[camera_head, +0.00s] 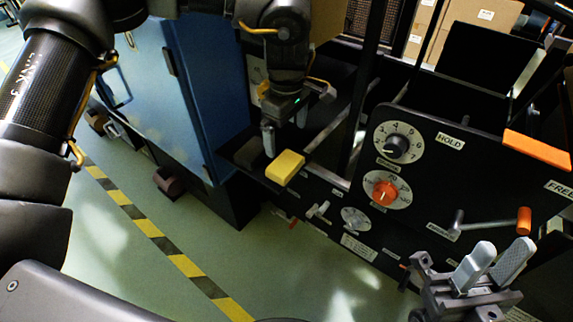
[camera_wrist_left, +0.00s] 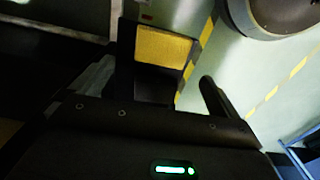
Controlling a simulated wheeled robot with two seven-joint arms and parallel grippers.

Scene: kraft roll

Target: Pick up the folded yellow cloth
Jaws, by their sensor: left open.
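The folded yellow cloth (camera_head: 286,166) lies on a narrow black ledge, with a dark grey block (camera_head: 249,153) beside it. My left gripper (camera_head: 286,130) points down just behind and above the cloth. Its fingers are apart, with nothing held between them. In the left wrist view the cloth (camera_wrist_left: 163,47) shows beyond the gap between the two fingers (camera_wrist_left: 155,90), clear of them. My right gripper (camera_head: 500,252) is at the bottom right with its two light grey fingers apart and empty, far from the cloth.
A black machine panel (camera_head: 440,165) with dials and an orange knob (camera_head: 385,193) stands right of the cloth. A blue cabinet (camera_head: 190,80) stands to the left. The green floor (camera_head: 100,240) with yellow-black tape is clear in front. Cardboard boxes (camera_head: 465,25) are behind.

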